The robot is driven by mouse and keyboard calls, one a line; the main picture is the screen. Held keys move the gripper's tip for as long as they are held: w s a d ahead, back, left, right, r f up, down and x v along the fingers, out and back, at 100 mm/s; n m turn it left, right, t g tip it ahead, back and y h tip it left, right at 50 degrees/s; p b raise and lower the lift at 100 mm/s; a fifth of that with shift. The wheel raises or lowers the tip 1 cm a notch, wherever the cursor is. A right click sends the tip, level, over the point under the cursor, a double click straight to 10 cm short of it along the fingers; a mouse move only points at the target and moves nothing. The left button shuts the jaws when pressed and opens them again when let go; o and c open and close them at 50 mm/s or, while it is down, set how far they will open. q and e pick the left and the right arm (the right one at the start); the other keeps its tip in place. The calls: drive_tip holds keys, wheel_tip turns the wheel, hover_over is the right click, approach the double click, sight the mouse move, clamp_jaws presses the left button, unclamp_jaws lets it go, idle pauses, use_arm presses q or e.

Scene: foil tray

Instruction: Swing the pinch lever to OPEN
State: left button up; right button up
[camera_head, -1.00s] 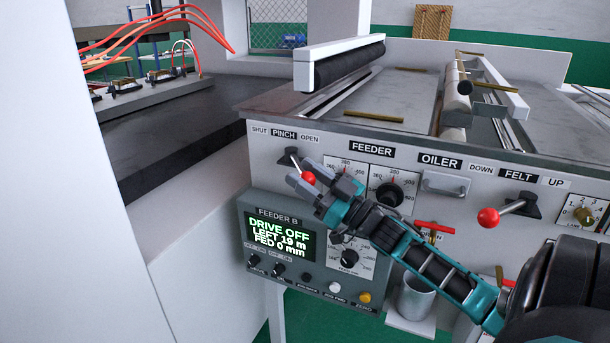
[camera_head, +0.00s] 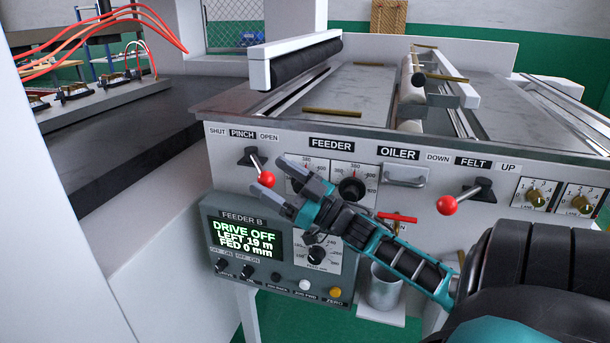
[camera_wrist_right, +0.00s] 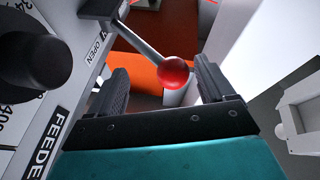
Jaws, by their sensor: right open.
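The pinch lever has a red ball (camera_head: 267,178) on a metal stem from a dark pivot (camera_head: 252,156), under the PINCH label (camera_head: 242,134) with SHUT at its left and OPEN at its right. The stem slants down to the right, towards the OPEN side. My right gripper (camera_head: 271,176) is open, its two fingertips on either side of the ball. In the right wrist view the red ball (camera_wrist_right: 174,72) sits between the spread fingers (camera_wrist_right: 160,90), with visible gaps on both sides. My left gripper is not in view.
The felt lever's red ball (camera_head: 447,205) is on the right of the panel. A feeder dial (camera_head: 352,188) is close beside my gripper. The Feeder B box (camera_head: 245,243) below reads DRIVE OFF. A grey cup (camera_head: 384,287) is under my right arm.

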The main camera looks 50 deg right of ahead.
drive_tip(key=v, duration=1.1)
drive_tip(key=shift+s+d, duration=0.2)
drive_tip(key=shift+s, duration=0.1)
